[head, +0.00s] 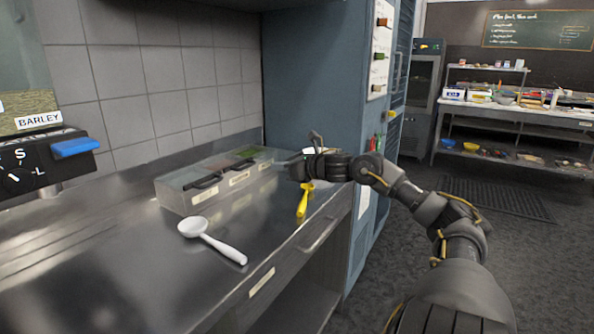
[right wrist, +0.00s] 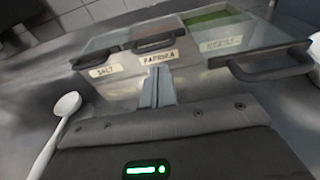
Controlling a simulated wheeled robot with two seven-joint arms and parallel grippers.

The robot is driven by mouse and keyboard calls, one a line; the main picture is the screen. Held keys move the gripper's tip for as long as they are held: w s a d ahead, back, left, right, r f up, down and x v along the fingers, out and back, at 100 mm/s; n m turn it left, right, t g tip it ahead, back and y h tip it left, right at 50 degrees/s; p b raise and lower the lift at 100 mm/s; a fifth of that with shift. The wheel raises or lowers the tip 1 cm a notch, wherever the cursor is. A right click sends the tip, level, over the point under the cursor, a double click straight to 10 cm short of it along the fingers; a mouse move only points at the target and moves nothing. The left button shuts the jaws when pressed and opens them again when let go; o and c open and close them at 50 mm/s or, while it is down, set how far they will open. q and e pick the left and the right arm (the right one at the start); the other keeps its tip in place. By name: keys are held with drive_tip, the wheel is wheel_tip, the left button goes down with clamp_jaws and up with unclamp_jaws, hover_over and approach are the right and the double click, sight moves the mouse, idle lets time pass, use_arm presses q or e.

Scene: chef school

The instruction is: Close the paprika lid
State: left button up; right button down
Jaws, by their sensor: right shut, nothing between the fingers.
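The spice box (head: 172,200) is a clear box with lidded compartments on the steel counter. In the right wrist view its labels read salt (right wrist: 103,71), paprika (right wrist: 158,58) and a third, blurred one (right wrist: 221,45). The paprika lid's dark handle (right wrist: 160,41) is just above its label; the lid looks down, though its exact angle is hard to tell. The third lid's handle (right wrist: 272,68) stands out nearer the camera, so that lid seems raised. My right gripper (head: 292,164) is shut and empty at the box's right end. Its fingers (right wrist: 156,88) point toward the paprika label. My left gripper is out of view.
A white scoop (head: 196,228) lies on the counter in front of the box; it also shows in the right wrist view (right wrist: 66,106). A yellow utensil (head: 303,203) lies below my right gripper. A blue-grey cabinet (head: 310,75) stands behind. The front left counter is clear.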

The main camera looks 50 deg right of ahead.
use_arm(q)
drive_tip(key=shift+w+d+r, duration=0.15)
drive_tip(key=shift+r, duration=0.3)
use_arm(e)
drive_tip(key=shift+v, duration=2.8)
drive_tip(key=shift+d, duration=0.15)
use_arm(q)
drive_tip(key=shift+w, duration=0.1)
